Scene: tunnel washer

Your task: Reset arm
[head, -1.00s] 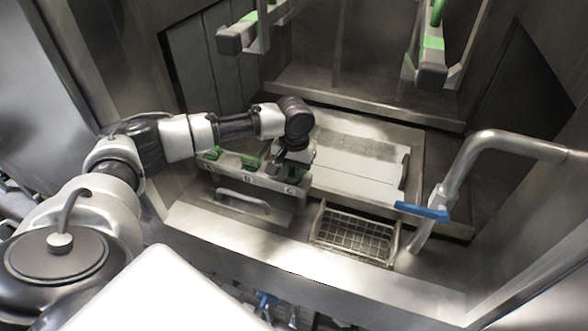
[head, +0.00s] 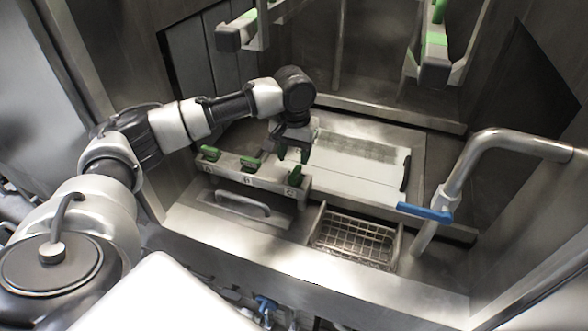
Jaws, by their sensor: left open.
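My left arm reaches in from the left in the head view. My left gripper (head: 292,153) points down just above the right end of a metal bar with green clips (head: 245,178). Its green-tipped fingers are apart and I see nothing held between them. Two green clips, one on the left (head: 210,153) and one in the middle (head: 250,163), stand clear on the bar. A third green clip (head: 296,174) shows near the right end, just below the gripper. The right gripper is not in view.
A wire basket (head: 352,240) sits right of the bar. A flat light panel (head: 350,165) lies behind it. A bent metal pipe with a blue handle (head: 425,212) stands at the right. Green-and-grey hanging brackets (head: 434,55) are above. A metal handle (head: 243,203) is in front of the bar.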

